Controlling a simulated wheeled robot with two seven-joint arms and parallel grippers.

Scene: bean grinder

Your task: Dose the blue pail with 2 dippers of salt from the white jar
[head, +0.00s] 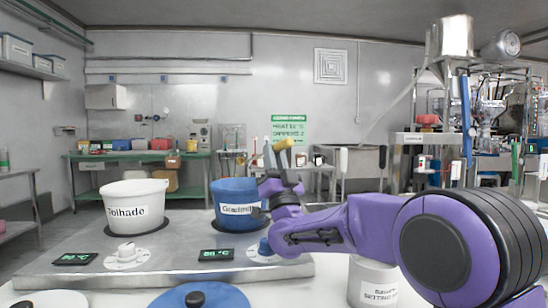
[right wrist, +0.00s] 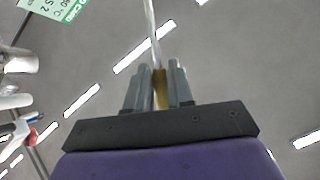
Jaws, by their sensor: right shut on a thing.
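The blue pail (head: 236,196) stands on a dark round plate on the grey platform; its label is partly covered by my right gripper. My right gripper (head: 277,172) is raised beside the pail's right edge, in front of it in the picture. In the right wrist view the gripper (right wrist: 158,78) is shut on the dipper (right wrist: 160,90), a brass-coloured handle with a thin pale rod. In the head view yellow parts of the dipper (head: 284,146) show at the fingers; its cup cannot be made out. The white jar (head: 372,284) stands at front right below my right arm, which hides its top.
A white pail (head: 134,203) stands left on the same platform (head: 180,263). Knobs (head: 127,253) and small green displays (head: 216,255) line its front. A blue lid (head: 215,296) and a white lid (head: 52,299) lie at the front edge.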

